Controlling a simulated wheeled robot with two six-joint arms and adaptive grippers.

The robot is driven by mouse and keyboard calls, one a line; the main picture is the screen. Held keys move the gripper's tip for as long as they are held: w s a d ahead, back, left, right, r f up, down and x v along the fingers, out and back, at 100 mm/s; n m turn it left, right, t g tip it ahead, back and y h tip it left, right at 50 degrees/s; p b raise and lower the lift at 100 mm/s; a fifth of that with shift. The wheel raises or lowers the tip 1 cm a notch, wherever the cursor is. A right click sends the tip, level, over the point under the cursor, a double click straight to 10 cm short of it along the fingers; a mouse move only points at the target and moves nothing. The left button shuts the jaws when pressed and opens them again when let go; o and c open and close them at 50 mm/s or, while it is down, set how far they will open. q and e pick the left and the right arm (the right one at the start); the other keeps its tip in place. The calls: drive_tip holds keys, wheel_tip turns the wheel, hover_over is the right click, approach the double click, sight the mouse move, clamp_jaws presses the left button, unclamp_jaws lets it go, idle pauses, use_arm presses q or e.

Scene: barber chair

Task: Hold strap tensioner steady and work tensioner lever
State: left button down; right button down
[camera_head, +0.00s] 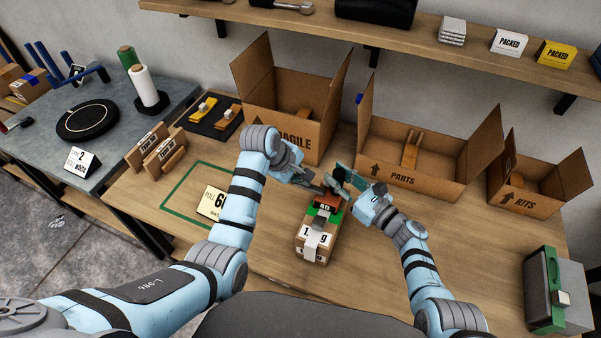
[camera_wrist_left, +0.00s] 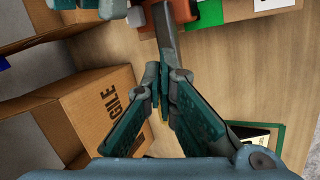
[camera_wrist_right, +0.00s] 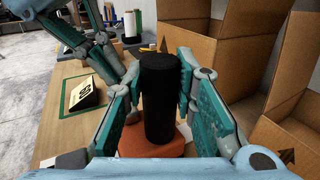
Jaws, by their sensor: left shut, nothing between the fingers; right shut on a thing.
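The strap tensioner (camera_head: 329,203) has an orange-red body and sits at the far end of a small labelled carton (camera_head: 312,246). Its black upright handle (camera_wrist_right: 159,95) is between the fingers of my right gripper (camera_wrist_right: 160,100), which is shut on it. The right gripper (camera_head: 346,185) hides part of the tensioner in the head view. A grey lever (camera_wrist_left: 166,38) reaches from the orange body toward my left gripper. My left gripper (camera_wrist_left: 162,95) is shut and empty, its tips close to the lever's end. I cannot tell whether they touch it.
Open cardboard boxes marked FRAGILE (camera_head: 292,122), PARTS (camera_head: 402,176) and KITS (camera_head: 519,199) stand behind the grippers. A yellow sign (camera_head: 213,203) stands at the green outlined area, left of the carton. A green-and-grey device (camera_head: 556,295) stands at right. Bare table lies right of the carton.

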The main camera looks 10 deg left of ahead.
sight(309, 188)
use_arm(q)
drive_tip(key=shift+a+f, duration=0.2)
drive_tip(key=shift+a, duration=0.15)
drive_tip(key=shift+s+d+r, duration=0.1)
drive_tip(key=shift+d+r, duration=0.45)
drive_tip(key=shift+r, duration=0.2)
drive_tip(key=shift+s+d+r, duration=0.1)
drive_tip(key=shift+d+r, duration=0.45)
drive_tip(key=shift+r, duration=0.15)
drive_tip(key=shift+d+r, duration=0.3)
drive_tip(key=shift+r, duration=0.35)
drive_tip(key=r, duration=0.1)
drive_tip(key=d+r, duration=0.1)
drive_tip(key=r, duration=0.1)
drive_tip(key=d+r, duration=0.1)
drive_tip(key=shift+s+d+r, duration=0.15)
drive_tip(key=shift+s+r, duration=0.05)
drive_tip(key=shift+s, duration=0.05)
idle(1.2)
